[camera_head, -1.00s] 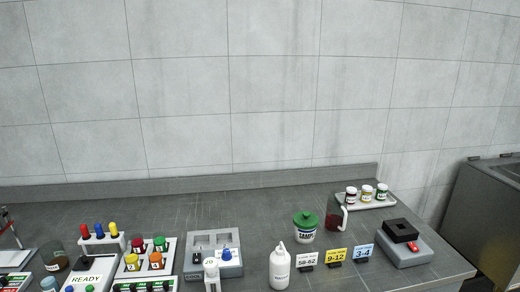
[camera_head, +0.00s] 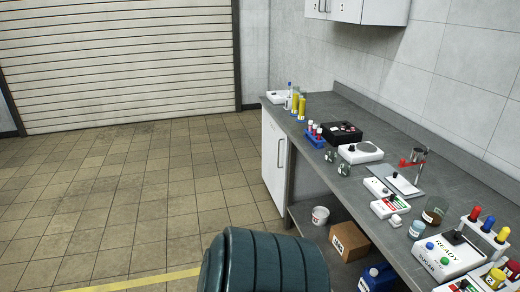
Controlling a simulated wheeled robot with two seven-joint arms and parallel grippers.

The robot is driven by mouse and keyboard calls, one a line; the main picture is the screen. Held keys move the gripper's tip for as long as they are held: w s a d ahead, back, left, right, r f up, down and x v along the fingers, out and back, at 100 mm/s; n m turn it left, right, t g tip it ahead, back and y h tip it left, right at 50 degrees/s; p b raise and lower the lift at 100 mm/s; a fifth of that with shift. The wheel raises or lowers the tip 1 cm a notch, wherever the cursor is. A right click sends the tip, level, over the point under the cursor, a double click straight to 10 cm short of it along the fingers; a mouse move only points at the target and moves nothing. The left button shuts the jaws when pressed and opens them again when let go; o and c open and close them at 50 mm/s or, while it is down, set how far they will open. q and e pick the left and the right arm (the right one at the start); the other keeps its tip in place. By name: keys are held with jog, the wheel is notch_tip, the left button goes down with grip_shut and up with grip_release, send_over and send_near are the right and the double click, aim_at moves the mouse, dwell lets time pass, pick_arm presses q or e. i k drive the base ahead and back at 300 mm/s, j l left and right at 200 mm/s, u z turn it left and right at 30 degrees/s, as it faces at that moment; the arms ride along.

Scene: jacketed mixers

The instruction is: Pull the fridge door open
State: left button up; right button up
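A white door (camera_head: 272,165) with a vertical grey handle (camera_head: 281,153) sits under the far end of the counter. It appears shut, and it may be the fridge door; no label on it can be read. Neither of my grippers shows in the head view, so their state is hidden.
The grey counter (camera_head: 345,108) runs along the right with several instruments on it. A cardboard box (camera_head: 349,241) and a white tub (camera_head: 320,215) stand below. A dark ribbed drum-like thing (camera_head: 265,265) fills the bottom centre. The tiled floor (camera_head: 130,190) at left is clear.

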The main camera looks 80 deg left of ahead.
aim_at(275, 142)
jog(key=u, duration=2.7)
jog(key=i+j+u, duration=0.25)
jog(key=i, duration=1.2)
jog(key=i+l+u, duration=0.25)
jog(key=i, duration=1.15)
